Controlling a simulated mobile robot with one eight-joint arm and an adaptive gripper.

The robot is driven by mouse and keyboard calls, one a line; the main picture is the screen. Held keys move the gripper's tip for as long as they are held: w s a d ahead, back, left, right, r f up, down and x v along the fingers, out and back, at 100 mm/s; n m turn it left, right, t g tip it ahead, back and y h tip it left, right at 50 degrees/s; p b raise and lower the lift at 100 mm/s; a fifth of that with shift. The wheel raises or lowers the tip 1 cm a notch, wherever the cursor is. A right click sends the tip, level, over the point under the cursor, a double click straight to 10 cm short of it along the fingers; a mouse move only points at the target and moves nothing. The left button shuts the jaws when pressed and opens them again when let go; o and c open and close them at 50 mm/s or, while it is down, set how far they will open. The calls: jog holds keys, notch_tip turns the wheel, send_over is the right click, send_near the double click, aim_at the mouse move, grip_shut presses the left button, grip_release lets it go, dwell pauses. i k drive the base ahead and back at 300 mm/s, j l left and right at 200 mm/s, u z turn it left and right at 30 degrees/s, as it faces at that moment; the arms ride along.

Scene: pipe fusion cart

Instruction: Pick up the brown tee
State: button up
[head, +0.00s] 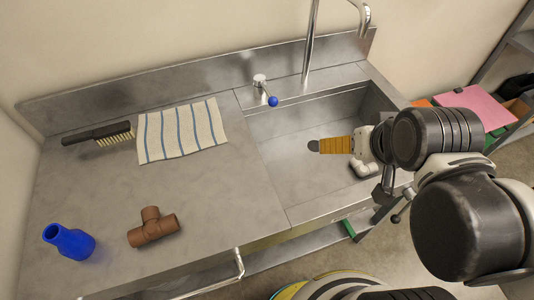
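The brown tee (153,227) lies on the steel counter at the lower left, fully in view, with its branch pointing away towards the wall. My gripper (318,146) is over the sink basin, right of the tee and well apart from it. Its orange ribbed finger points left. The fingers overlap from this side, so I cannot see whether there is a gap between them. No object shows at the fingertips.
A blue fitting (69,242) stands left of the tee. A brush (97,134) and striped cloth (181,131) lie farther back. A white fitting (364,168) shows below my gripper by the sink (290,180). The faucet (309,45) rises behind. Counter between tee and sink is clear.

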aim_at(155, 227)
jog(key=u, duration=2)
